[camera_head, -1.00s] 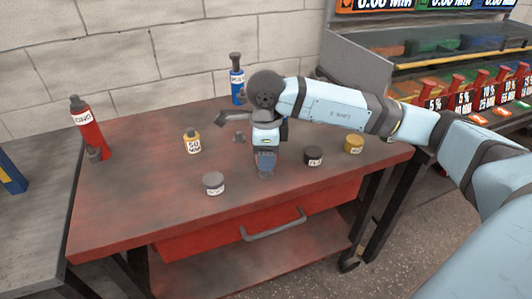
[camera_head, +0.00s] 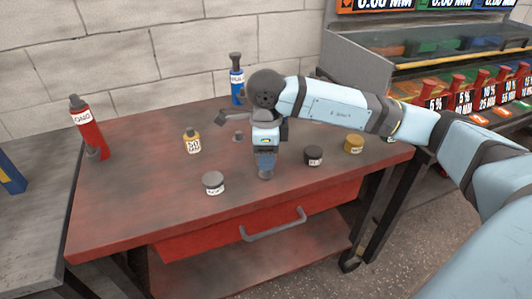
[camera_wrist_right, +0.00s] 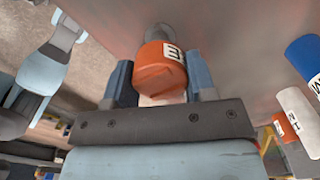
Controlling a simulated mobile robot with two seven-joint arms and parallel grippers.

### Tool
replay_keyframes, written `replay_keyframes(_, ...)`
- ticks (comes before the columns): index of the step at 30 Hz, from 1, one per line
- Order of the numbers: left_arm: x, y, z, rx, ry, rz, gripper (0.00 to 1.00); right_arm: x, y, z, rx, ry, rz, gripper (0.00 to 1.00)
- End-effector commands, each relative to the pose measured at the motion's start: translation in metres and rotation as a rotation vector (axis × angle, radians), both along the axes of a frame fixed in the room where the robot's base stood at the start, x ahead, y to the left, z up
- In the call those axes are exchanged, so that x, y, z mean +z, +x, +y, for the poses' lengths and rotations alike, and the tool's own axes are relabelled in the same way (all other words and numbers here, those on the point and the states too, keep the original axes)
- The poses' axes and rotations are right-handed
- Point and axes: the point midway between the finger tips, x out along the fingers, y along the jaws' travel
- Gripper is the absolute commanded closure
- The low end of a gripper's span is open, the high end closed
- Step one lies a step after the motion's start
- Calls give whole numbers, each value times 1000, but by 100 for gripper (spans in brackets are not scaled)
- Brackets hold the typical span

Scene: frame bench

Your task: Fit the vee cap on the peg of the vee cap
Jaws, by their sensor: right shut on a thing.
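My right gripper (camera_head: 266,162) points down over the front middle of the red bench top. It is shut on an orange piece (camera_wrist_right: 158,75) with a partly legible white label, held between the two blue fingers in the right wrist view. A grey rounded part (camera_wrist_right: 165,33) shows beyond the orange piece; a grey part (camera_head: 265,175) shows under the fingertips in the head view. I cannot tell whether it touches the bench. No label clearly marks the vee cap or its peg. A small grey piece (camera_head: 238,136) stands left of the gripper.
A yellow bottle (camera_head: 193,142) and a grey-topped jar (camera_head: 213,184) stand left of the gripper. A black jar (camera_head: 314,156) and a yellow jar (camera_head: 354,144) stand right. A red bottle (camera_head: 88,130) and a blue bottle (camera_head: 237,85) stand farther off. The front left is clear.

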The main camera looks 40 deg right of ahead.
Motion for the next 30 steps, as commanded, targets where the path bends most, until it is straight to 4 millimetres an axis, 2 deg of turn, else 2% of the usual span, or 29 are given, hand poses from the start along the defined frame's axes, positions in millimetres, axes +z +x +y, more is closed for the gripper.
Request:
replay_keyframes(8, 1, 2, 0, -1, 2, -7, 23, -1, 0, 0, 0, 0, 0, 76)
replay_keyframes(30, -13, 2, 0, 1, 0, -7, 23, -19, 0, 0, 0, 0, 0, 76)
